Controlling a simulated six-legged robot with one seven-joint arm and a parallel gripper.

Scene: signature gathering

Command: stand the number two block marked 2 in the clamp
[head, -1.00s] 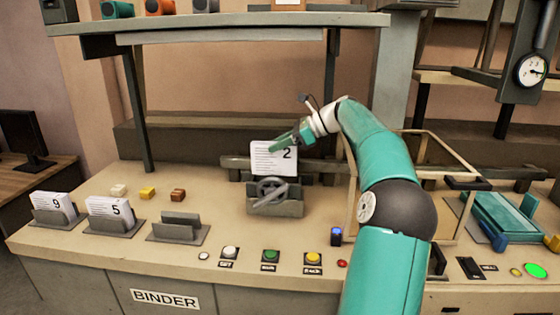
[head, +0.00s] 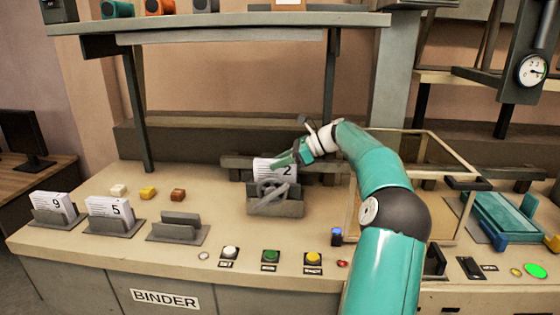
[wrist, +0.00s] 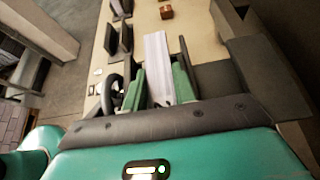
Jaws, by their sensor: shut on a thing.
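The number two block (head: 275,169) is a white page block marked 2. Its lower part is hidden behind the front of the grey clamp (head: 278,208), so it sits at least partly down in the clamp, roughly upright. The clamp has a round handwheel on its front. My gripper (head: 283,160) is shut on the block from above right. In the wrist view the block (wrist: 157,62) shows edge-on between the green fingers of my gripper (wrist: 158,85), with the dark handwheel (wrist: 111,93) beside them. Whether the block touches the clamp floor is hidden.
Blocks marked 9 (head: 52,206) and 5 (head: 108,213) stand in holders at the left. An empty holder (head: 178,228) is left of the clamp. White, green and yellow buttons (head: 271,256) line the front edge. A framed guard (head: 440,148) and teal tray (head: 505,215) are at the right.

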